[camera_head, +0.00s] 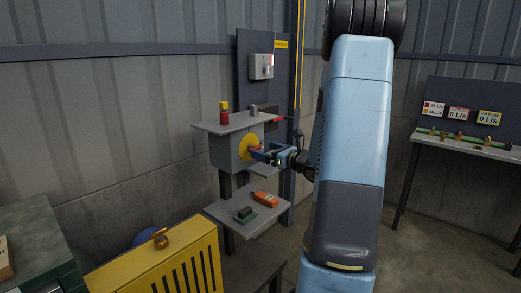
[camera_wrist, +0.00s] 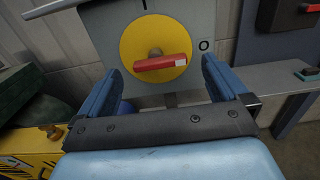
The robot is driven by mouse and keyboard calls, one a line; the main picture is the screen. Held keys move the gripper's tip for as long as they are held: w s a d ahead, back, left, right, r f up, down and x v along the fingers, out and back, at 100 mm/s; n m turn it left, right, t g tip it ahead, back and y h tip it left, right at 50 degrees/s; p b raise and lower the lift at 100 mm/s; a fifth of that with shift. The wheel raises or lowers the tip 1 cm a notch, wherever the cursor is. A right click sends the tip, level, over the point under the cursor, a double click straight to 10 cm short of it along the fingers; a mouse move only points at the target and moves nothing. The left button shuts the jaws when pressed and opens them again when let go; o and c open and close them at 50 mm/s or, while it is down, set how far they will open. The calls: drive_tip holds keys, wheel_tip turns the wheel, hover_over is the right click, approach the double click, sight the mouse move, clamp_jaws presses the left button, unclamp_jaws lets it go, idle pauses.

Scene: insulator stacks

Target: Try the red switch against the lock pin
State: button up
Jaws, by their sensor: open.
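The red switch (camera_wrist: 160,62) is a bar handle with a pale right end, on a yellow disc (camera_wrist: 128,38) on a grey box front. It lies nearly level, its right end slightly higher, below and left of an O mark (camera_wrist: 204,45); an I mark is at the top. The yellow disc also shows in the head view (camera_head: 245,147) on the grey box (camera_head: 221,152). My gripper (camera_wrist: 159,68) is open, with blue fingers on either side of the switch; I see no contact. It also shows in the head view (camera_head: 271,153). I cannot identify the lock pin.
A shelf (camera_head: 226,212) below the box holds an orange device (camera_head: 264,198) and a dark green block (camera_head: 245,215). A red and yellow piece (camera_head: 224,114) stands on top. A yellow slotted cabinet (camera_head: 160,270) is at front left; a table with gauges (camera_head: 460,148) is at right.

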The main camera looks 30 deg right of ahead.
sight(258, 148)
drive_tip(key=shift+x, duration=1.8)
drive_tip(key=c, duration=1)
drive_tip(key=shift+n, duration=0.8)
drive_tip(key=o, duration=1)
drive_tip(key=shift+s, duration=0.1)
drive_tip(key=v, duration=1.3)
drive_tip(key=shift+s, duration=0.3)
drive_tip(key=shift+d, duration=0.1)
